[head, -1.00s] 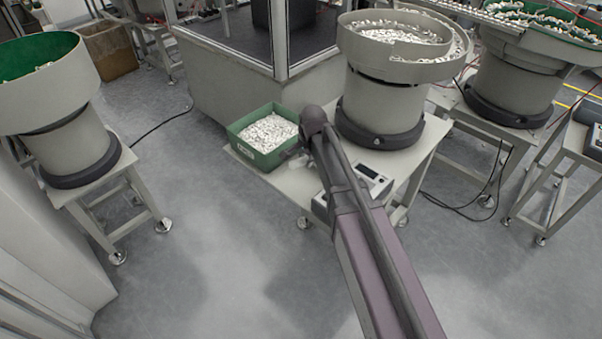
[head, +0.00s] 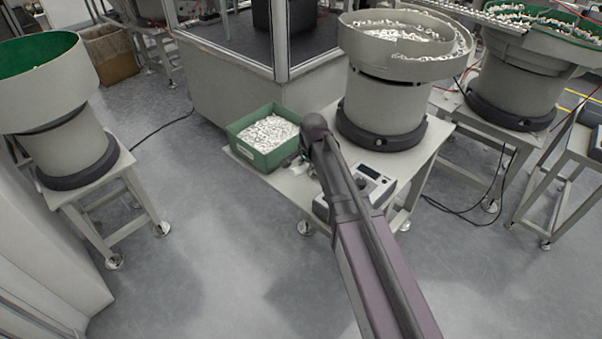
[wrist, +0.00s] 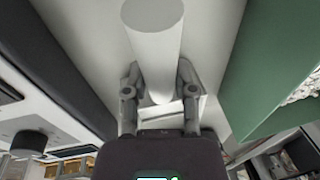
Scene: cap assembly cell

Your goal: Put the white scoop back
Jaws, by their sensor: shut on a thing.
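In the wrist view the white scoop (wrist: 157,40) shows as a pale, round-ended shape running from the top edge down between the fingers. My gripper (wrist: 160,72) is shut on it, one finger on each side. The pale grey tabletop lies behind the scoop; I cannot tell whether the scoop touches it. In the head view my gripper (head: 291,160) is low beside the front right side of the green bin (head: 262,158), partly behind my arm. The bin is full of small white parts and also shows at the right of the wrist view (wrist: 270,85).
The bin stands on a small table (head: 288,184) with a large bowl feeder (head: 380,108) behind and a control box (head: 372,181) to the right of my arm. Another feeder (head: 68,150) stands at left. Open floor lies in front.

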